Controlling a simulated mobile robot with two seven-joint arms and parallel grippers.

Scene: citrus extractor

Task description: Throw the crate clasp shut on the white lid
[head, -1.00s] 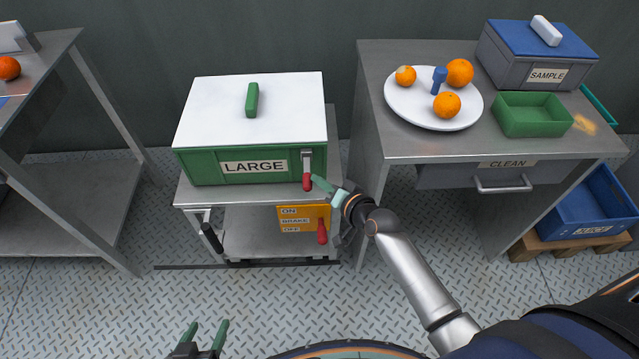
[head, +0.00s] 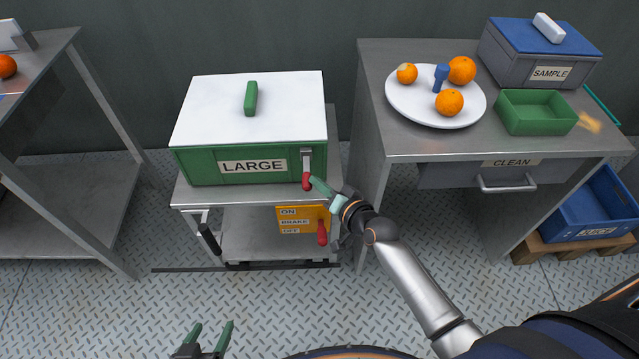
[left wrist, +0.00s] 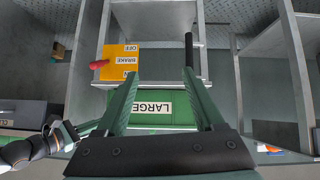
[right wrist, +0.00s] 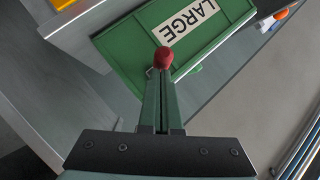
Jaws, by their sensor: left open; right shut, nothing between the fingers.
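The green crate (head: 225,169) labelled LARGE stands on a cart, with the white lid (head: 210,115) on top and a green handle on the lid. The clasp (head: 307,160) is a grey strap at the crate's right front, its red tip (head: 306,181) pointing down. My right gripper (head: 315,184) is shut and empty, its fingertips right beside the red tip. In the right wrist view the fingertips (right wrist: 161,80) overlap the red knob (right wrist: 164,57); I cannot tell whether they touch. My left gripper (head: 210,335) is open and empty, low at the front, away from the crate.
The cart has an orange brake plate (head: 292,217) with a red lever (head: 322,232) below the clasp. A metal table (head: 400,146) stands close on the right, with a plate of oranges, a green tray and a SAMPLE box. Another table (head: 50,110) stands at left.

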